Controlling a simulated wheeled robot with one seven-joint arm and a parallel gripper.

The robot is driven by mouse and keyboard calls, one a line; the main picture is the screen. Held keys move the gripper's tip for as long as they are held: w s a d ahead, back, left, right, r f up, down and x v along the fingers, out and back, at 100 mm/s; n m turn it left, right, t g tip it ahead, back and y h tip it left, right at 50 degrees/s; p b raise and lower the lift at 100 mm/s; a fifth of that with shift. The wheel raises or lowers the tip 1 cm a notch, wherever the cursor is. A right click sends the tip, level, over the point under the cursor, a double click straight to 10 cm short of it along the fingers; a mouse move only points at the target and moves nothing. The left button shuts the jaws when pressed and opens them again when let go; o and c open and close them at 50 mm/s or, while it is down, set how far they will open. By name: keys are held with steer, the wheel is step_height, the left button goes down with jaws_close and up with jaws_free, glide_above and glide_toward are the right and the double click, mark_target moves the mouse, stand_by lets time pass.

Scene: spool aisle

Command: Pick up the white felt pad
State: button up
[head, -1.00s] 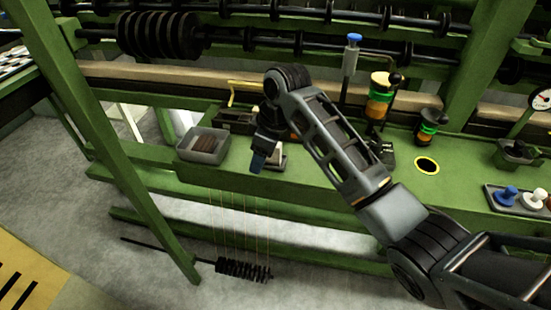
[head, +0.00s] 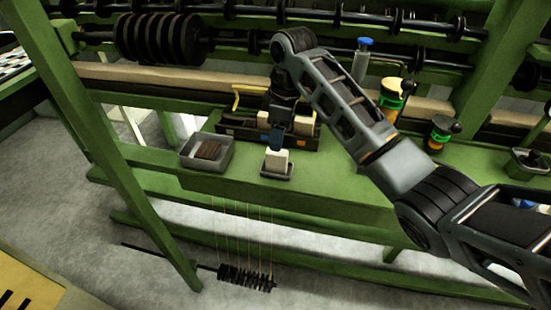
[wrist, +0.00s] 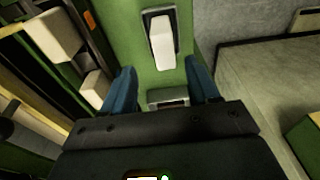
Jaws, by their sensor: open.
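A white block-shaped pad (head: 278,160), which I take for the white felt pad, stands on a small dark tray (head: 282,173) near the front edge of the green bench.
A grey bin (head: 190,160) with brown pieces stands left of the pad. A dark open box (head: 240,131) with pale blocks sits behind my gripper. The bench (head: 330,185) right of the pad is clear.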

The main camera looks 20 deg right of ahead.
mark_target(277, 154)
steer(key=shift+s+a+f+p, duration=0.1)
steer(key=shift+a+f+p, duration=0.1)
steer(key=shift+f, duration=1.55)
steer(key=shift+a+f+p, duration=0.1)
steer(key=shift+a+f, duration=0.05)
steer(key=shift+f, duration=1.55)
steer(key=c, duration=1)
